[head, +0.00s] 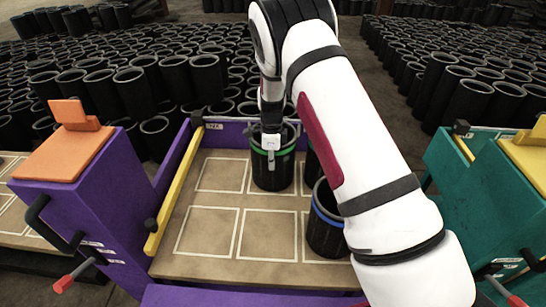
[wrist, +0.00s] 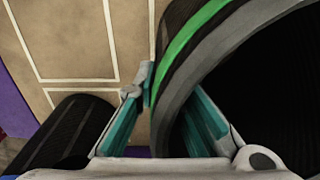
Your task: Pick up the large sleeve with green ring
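The large black sleeve with a green ring (head: 271,177) stands upright at the back of the tan board, and its bottom appears to rest there. In the wrist view the sleeve (wrist: 185,50) fills the right side, with its grey rim and dark hollow showing. My gripper (head: 270,146) is at its rim from above. In the wrist view my gripper (wrist: 170,90) has one finger outside the wall and the other inside. The fingers slant inward and the wall fills the gap, so it looks shut on the wall. The far side of the sleeve is partly hidden.
A black sleeve with a blue ring (head: 326,235) stands near the front, partly behind my arm. Another dark sleeve (head: 312,172) is mostly hidden by my arm. A purple frame (head: 85,205) and yellow bar (head: 175,190) edge the board (head: 205,275). The left squares are empty.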

